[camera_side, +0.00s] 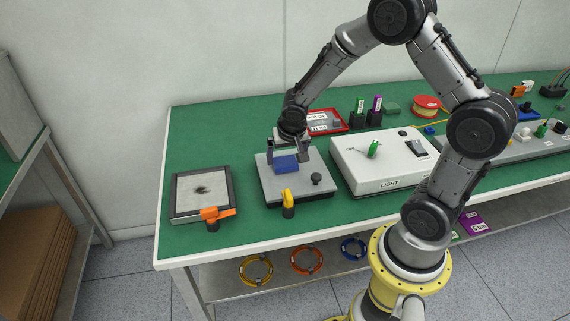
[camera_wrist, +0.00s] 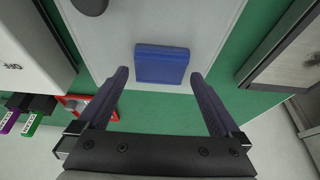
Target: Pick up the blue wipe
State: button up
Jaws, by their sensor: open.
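The blue wipe (camera_side: 286,164) is a small blue block-like pad on a light grey plate (camera_side: 267,187) on the green bench. In the wrist view the wipe (camera_wrist: 162,64) lies on the grey plate, ahead of and between the two fingertips. My gripper (camera_side: 287,159) is over the plate, with its fingers on either side of the wipe in the side view. In the wrist view my gripper (camera_wrist: 160,80) is open, with clear gaps between the fingers and the wipe. Whether the fingertips touch the plate cannot be told.
The plate also bears a yellow-handled clamp (camera_side: 288,198) and a black knob (camera_side: 316,179). A framed panel (camera_side: 181,211) with an orange clamp (camera_side: 217,213) is to the left. A white LIGHT box (camera_side: 388,181) stands to the right, and a red tray (camera_side: 341,128) behind.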

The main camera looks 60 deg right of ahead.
jog(key=shift+x, duration=1)
jog(key=c, duration=1.1)
jog(key=shift+o, duration=0.2)
jog(key=shift+r, duration=0.15)
jog(key=shift+r, duration=0.2)
notch_tip(320, 180, up, 2)
jog(key=shift+w+r, duration=0.1)
jog(key=shift+r, duration=0.05)
jog(key=s+a+r, duration=0.2)
jog(key=s+r, duration=0.3)
jog(key=s, duration=0.1)
jog(key=s+a+r, duration=0.2)
jog(key=s+r, duration=0.3)
jog(key=s, duration=0.2)
jog(key=shift+s+a, duration=0.25)
